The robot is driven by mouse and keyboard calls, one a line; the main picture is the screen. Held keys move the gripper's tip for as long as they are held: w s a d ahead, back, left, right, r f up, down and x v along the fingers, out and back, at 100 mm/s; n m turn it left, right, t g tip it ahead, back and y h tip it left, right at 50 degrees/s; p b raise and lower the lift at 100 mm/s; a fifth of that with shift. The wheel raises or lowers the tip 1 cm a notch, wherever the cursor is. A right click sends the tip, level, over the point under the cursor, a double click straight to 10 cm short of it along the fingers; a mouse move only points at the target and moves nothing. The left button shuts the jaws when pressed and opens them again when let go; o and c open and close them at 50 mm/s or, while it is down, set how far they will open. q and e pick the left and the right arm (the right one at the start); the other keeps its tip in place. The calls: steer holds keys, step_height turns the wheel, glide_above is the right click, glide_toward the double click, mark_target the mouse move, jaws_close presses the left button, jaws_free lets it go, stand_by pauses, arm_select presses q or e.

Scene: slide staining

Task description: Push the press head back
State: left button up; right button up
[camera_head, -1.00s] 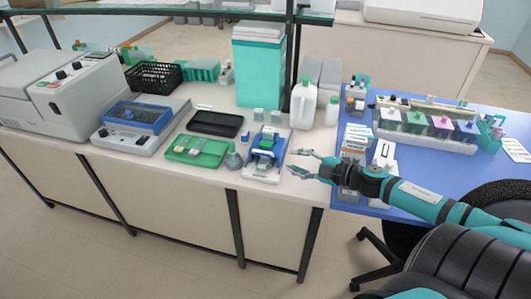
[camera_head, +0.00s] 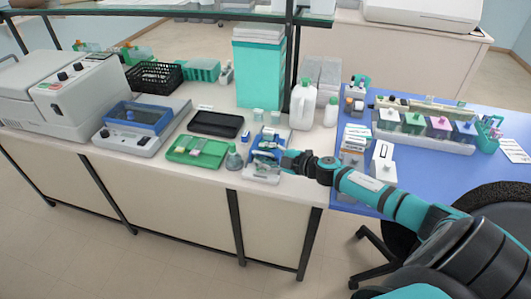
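The press, a small device with a white base (camera_head: 262,179) and blue upper parts (camera_head: 267,135), stands near the front edge of the bench. My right gripper (camera_head: 270,157) reaches in from the right, at the press, and its fingers overlap the press head in this view. The press head is largely hidden behind the gripper. Whether the fingers touch it, and how far apart they are, is too small to tell. My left gripper is not in view.
A conical flask (camera_head: 233,160) and a green tray (camera_head: 184,157) with slides stand just left of the press. White bottles (camera_head: 303,107) stand behind it to the right. A dark tray (camera_head: 215,124) lies behind the green one. Staining jars (camera_head: 412,123) stand on the blue mat at right.

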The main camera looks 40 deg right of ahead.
jaws_close()
stand_by(0.3)
